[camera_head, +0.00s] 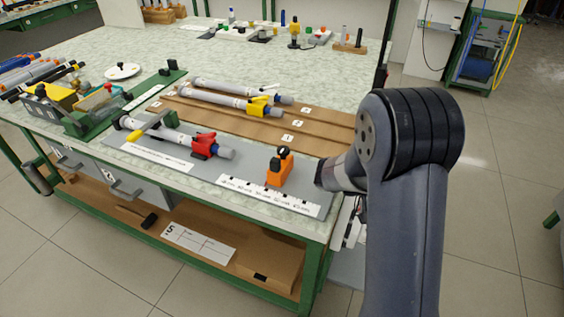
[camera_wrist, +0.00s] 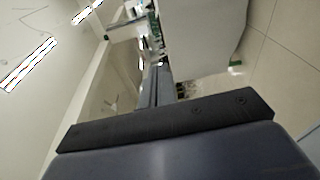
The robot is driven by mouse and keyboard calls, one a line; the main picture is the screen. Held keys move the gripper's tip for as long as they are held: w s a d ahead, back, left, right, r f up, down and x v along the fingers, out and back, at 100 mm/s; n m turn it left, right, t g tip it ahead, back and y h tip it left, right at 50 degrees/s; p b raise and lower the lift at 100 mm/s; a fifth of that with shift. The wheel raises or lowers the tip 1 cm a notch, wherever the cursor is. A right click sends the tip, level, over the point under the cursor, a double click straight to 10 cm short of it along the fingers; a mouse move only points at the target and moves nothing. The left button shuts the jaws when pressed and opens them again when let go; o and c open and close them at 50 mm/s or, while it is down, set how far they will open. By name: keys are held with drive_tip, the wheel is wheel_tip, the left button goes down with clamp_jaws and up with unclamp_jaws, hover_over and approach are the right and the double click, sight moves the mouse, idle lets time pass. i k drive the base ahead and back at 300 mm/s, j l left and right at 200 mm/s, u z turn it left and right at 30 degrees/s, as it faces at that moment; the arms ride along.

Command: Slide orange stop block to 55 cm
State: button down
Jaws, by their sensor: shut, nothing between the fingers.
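The orange stop block (camera_head: 278,173), with a black knob on top, stands upright on the grey plate (camera_head: 244,164) near the table's front edge. A white printed scale strip (camera_head: 258,191) runs along the plate's front edge beside the block; its numbers are too small to read surely. My gripper (camera_wrist: 160,70) shows in the wrist view as dark fingers, shut and empty, beyond a black bar. The wrist view shows no orange block. In the head view a dark part of my arm is right of the block, apparently apart from it; my fingers are not clear there.
A grey rod with a red clamp (camera_head: 204,145) lies left of the block. Two more rods, one with a yellow clamp (camera_head: 262,106), lie behind on a brown board (camera_head: 325,137). Green fixtures (camera_head: 87,120) stand at left. The plate is clear between clamp and block.

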sight(280, 169)
drive_tip(key=j+u, duration=0.45)
drive_tip(key=u, duration=0.2)
drive_tip(key=i+j+u, duration=0.15)
drive_tip(key=j, duration=0.2)
drive_tip(key=i+j+u, duration=0.2)
drive_tip(key=j, duration=0.15)
